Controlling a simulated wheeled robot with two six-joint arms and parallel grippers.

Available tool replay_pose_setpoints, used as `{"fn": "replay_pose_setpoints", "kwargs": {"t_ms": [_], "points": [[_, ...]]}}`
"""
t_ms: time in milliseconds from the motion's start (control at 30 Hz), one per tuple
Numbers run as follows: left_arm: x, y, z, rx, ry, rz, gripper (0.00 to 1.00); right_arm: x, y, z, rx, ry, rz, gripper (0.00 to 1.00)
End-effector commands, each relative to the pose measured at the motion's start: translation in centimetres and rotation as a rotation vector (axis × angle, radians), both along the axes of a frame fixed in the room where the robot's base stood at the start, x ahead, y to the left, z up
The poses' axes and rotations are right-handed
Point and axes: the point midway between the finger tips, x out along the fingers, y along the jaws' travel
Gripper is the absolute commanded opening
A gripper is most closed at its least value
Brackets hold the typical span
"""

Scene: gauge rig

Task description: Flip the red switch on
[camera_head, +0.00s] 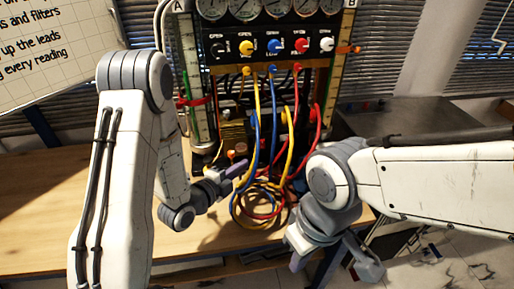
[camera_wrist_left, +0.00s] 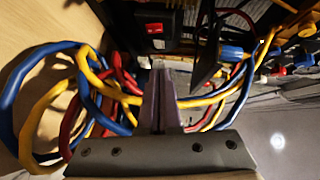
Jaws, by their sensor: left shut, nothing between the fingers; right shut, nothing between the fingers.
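The red switch (camera_wrist_left: 155,28) shows in the left wrist view as a small red rocker on a dark box, above and a little left of my fingertips. I cannot make it out clearly in the head view, and I cannot tell its on or off position. My left gripper (camera_head: 240,168) is shut and empty, in front of the lower part of the rig. Its closed fingers also show in the left wrist view (camera_wrist_left: 162,70), apart from the switch as far as I can see.
Yellow, blue and red hoses (camera_head: 262,205) hang from the gauge panel (camera_head: 270,46) and coil on the wooden table (camera_head: 60,215), close around my left fingers. Red and blue knobs sit on the panel. The left of the table is clear.

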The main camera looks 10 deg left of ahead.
Motion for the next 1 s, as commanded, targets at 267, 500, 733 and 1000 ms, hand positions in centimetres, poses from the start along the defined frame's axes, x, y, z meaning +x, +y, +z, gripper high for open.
{"fn": "replay_pose_setpoints", "kwargs": {"t_ms": [267,500,733,1000], "points": [[-0.1,0.4,0.2,-0.003,-0.04,0.004,0.0,0.0,0.0,-0.1,0.0,0.0,0.0,0.0],[0.0,0.3,0.1,-0.002,-0.04,0.003,0.0,0.0,0.0,-0.4,0.0,0.0,0.0,0.0],[1.2,-0.3,-0.6,0.0,-0.044,-0.001,0.0,0.0,0.0,-2.8,0.0,0.0,0.0,0.0],[4.3,-2.3,-0.3,-0.004,-0.039,-0.002,0.0,0.0,0.0,-2.9,0.001,-0.001,0.0,0.0]]}}
